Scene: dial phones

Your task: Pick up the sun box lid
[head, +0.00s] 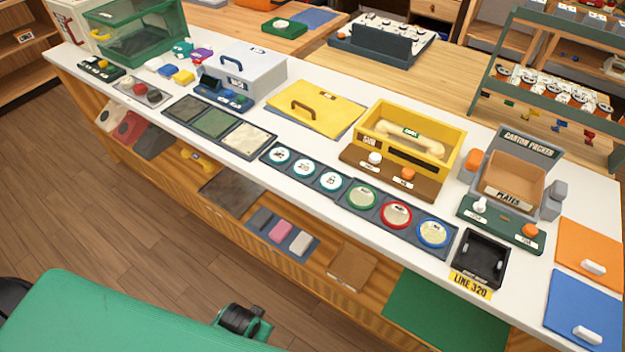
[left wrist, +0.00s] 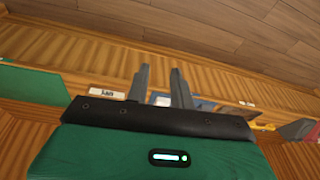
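The yellow lid (head: 322,108) lies flat on the white counter, with a brown handle (head: 303,109) on top. A dark blue-grey mat shows under its edge. To its right stands the open yellow sun box (head: 452,145), labelled SUN, with a pale yellow phone handset (head: 408,130) inside and a brown button panel in front. In the left wrist view my left gripper (left wrist: 160,72) has its two grey fingers apart with nothing held between them. It is in front of the counter's wooden shelf side, away from the lid. My right gripper is in neither view.
A grey box (head: 248,77) stands left of the lid. Dark trays with round dials (head: 396,214) lie in front of the sun box, and a carton packer (head: 510,180) stands to its right. The counter's front edge and lower shelf (head: 230,190) face me.

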